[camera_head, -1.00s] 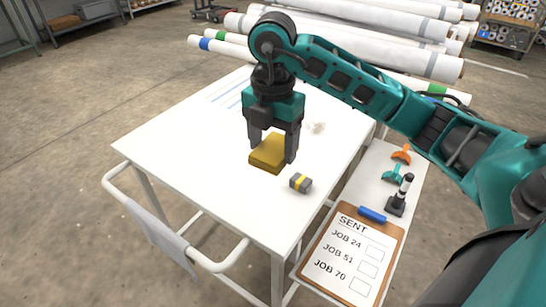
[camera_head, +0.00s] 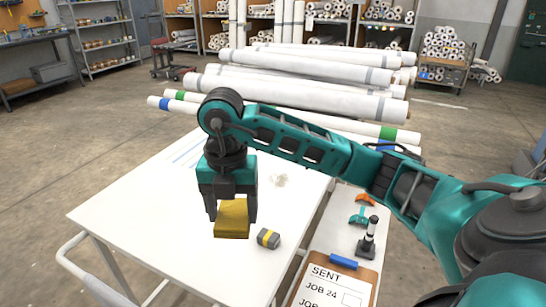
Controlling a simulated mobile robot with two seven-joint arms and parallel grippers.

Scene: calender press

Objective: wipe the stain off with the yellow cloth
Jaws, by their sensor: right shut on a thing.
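My right gripper (camera_head: 232,207) is shut on the yellow cloth (camera_head: 231,220), which looks like a thick folded pad. It holds the cloth over the white table, and I cannot tell whether the cloth touches the surface. A faint grey-beige stain (camera_head: 279,180) shows on the table top, behind and to the right of the cloth and apart from it. My left gripper is not in view.
A grey block with a yellow band (camera_head: 268,239) sits just right of the cloth. A side shelf holds a clipboard (camera_head: 333,287), a black-and-white upright tool (camera_head: 369,238) and orange and teal clips. White rolls (camera_head: 300,98) lie behind the white table (camera_head: 130,205).

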